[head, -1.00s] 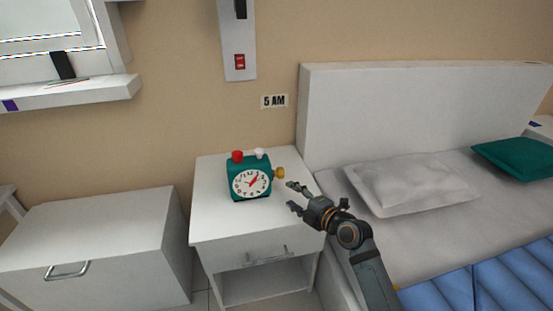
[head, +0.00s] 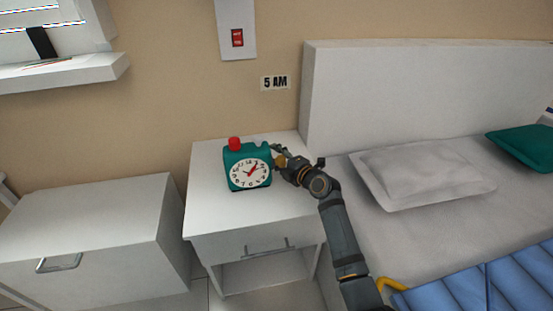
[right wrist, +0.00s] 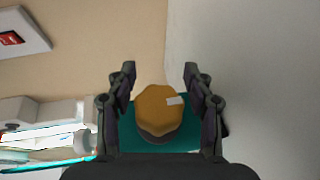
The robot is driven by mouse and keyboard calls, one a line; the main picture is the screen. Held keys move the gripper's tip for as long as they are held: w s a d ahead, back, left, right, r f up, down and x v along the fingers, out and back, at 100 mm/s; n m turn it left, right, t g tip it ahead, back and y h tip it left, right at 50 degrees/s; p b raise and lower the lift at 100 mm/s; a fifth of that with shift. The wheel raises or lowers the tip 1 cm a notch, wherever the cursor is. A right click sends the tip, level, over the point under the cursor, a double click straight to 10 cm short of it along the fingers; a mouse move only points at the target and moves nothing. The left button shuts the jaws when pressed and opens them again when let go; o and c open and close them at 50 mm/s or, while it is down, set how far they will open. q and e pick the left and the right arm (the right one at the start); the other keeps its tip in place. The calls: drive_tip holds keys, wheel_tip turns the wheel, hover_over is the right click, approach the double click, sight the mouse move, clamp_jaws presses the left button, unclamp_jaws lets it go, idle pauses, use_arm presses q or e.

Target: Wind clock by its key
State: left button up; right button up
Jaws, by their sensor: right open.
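A teal clock (head: 234,180) with a white face and red hands stands upright on the white nightstand (head: 208,215), a red button (head: 235,144) on its top. The clock's key (right wrist: 157,108) is a gold knob on its right side. My right gripper (head: 279,156) is at that side of the clock, and the knob is mostly hidden behind it in the head view. In the right wrist view the open fingers (right wrist: 160,75) stand on either side of the knob, with gaps visible. My left gripper is not in view.
The bed with its headboard (head: 400,95) and a white pillow (head: 422,172) is right of the nightstand. A white chest (head: 90,225) with a handle stands to the left. The nightstand top before the clock is clear.

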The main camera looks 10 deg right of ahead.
drive_tip(key=shift+w+a, duration=0.1)
drive_tip(key=shift+w, duration=0.1)
drive_tip(key=shift+c, duration=0.4)
clamp_jaws()
